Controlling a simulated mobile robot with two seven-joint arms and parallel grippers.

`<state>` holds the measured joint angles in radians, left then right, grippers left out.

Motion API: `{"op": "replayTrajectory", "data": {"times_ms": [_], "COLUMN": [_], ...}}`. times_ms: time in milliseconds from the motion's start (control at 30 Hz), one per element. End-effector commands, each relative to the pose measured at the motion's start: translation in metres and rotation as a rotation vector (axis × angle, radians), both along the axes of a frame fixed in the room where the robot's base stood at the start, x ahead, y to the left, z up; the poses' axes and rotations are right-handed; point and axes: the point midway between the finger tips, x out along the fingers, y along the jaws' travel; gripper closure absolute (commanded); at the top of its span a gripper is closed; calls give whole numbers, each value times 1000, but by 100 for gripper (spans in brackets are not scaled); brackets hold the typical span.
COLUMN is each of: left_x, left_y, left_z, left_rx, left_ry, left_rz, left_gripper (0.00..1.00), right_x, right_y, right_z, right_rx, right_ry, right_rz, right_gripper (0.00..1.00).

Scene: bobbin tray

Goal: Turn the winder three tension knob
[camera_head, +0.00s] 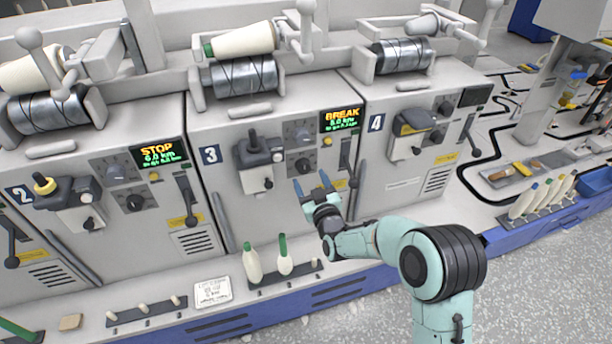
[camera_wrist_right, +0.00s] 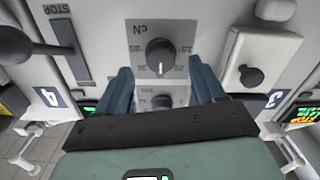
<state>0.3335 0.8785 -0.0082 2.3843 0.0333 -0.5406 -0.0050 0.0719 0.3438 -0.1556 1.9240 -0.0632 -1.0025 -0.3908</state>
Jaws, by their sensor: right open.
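The winder three tension knob (camera_head: 304,166) is a round dark knob on the lower part of the winder's control panel. In the right wrist view, the knob (camera_wrist_right: 160,55) sits on a grey dial plate marked cN, with a pale pointer line. My right gripper (camera_head: 312,183) is open, its two blue fingers pointing at the panel just below the knob. In the wrist view the fingers (camera_wrist_right: 160,80) stand left and right of the dial plate, with nothing between them gripped. Contact with the knob cannot be seen. My left gripper is out of view.
A second knob (camera_head: 303,134) sits above the tension knob. A lever (camera_head: 345,153) is to its right and a black-topped unit (camera_head: 257,150) to its left. Winder three's display (camera_head: 342,119) reads BREAK. Bobbins (camera_head: 285,254) stand on the ledge below.

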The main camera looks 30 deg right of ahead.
Motion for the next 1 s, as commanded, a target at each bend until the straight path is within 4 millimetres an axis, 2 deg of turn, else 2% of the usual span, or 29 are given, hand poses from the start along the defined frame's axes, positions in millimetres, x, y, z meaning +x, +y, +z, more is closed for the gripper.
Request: {"op": "replayTrajectory", "data": {"times_ms": [100, 233, 633, 667, 800, 833, 1000], "left_x": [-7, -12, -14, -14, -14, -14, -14], "left_y": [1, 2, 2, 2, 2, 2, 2], "left_z": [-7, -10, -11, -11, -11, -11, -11], "left_rx": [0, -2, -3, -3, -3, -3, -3], "left_ry": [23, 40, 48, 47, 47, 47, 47], "left_rz": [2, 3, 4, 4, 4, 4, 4], "left_gripper": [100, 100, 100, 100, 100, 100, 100], "right_x": [19, 31, 37, 37, 37, 37, 37], "right_y": [-4, -7, -9, -9, -9, -9, -9], "right_z": [-1, -1, 0, 0, 0, 0, 0], "right_rx": [0, 1, 1, 1, 1, 1, -2], "right_ry": [0, 0, 2, 2, 2, 2, 3], "right_rz": [0, 0, 0, 0, 0, 0, 0], "right_gripper": [32, 32, 32, 38, 84, 88, 88]}}
